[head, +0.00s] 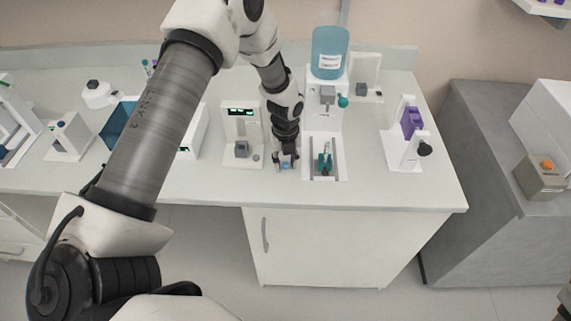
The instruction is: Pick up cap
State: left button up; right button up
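A small blue cap (285,166) is low at the fingertips of my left gripper (286,163), near the front of the white bench. The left gripper points down, with its fingers apart on either side of the cap. They look open, and I cannot make out contact with the cap. The gripper partly hides the cap. Only a dark bit, perhaps of my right gripper, shows at the bottom right corner, and its state cannot be made out.
Right of the gripper, a white dispenser with a blue bottle (329,52) stands behind a tray with a green tube holder (323,163). Left of it is a white device with a display (241,130). A stand with a purple part (411,122) is further right.

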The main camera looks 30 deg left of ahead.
pick_arm(q)
jog(key=c, duration=0.3)
